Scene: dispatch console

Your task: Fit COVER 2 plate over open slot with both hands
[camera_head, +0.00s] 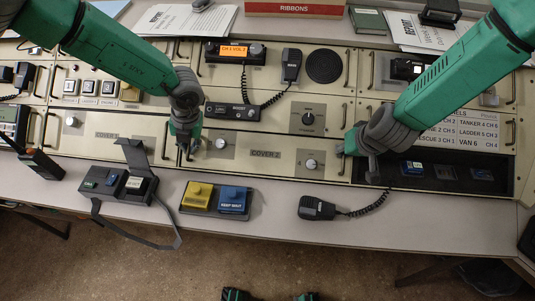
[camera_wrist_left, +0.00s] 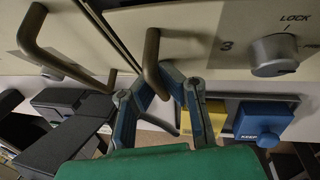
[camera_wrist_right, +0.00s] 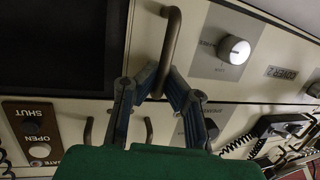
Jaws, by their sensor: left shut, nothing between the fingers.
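The COVER 2 plate (camera_head: 300,178) is a long cream panel with a round knob near each end and an upright handle at each end. It lies left of the open slot (camera_head: 450,182), a dark recess. My left gripper (camera_head: 186,150) is at the plate's left handle (camera_wrist_left: 152,62), shut with nothing between its fingers. My right gripper (camera_head: 360,165) is at the right handle; its fingertips (camera_wrist_right: 163,80) are on either side of that handle (camera_wrist_right: 174,35), and whether they grip it is unclear. The slot's dark edge also shows in the right wrist view (camera_wrist_right: 55,45).
Several small blue-lit modules (camera_head: 412,169) sit inside the slot. The COVER 1 plate (camera_head: 90,140) adjoins on the left. On the front ledge are a strapped black box (camera_head: 130,185), yellow and blue blocks (camera_head: 215,197) and a corded microphone (camera_head: 317,208).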

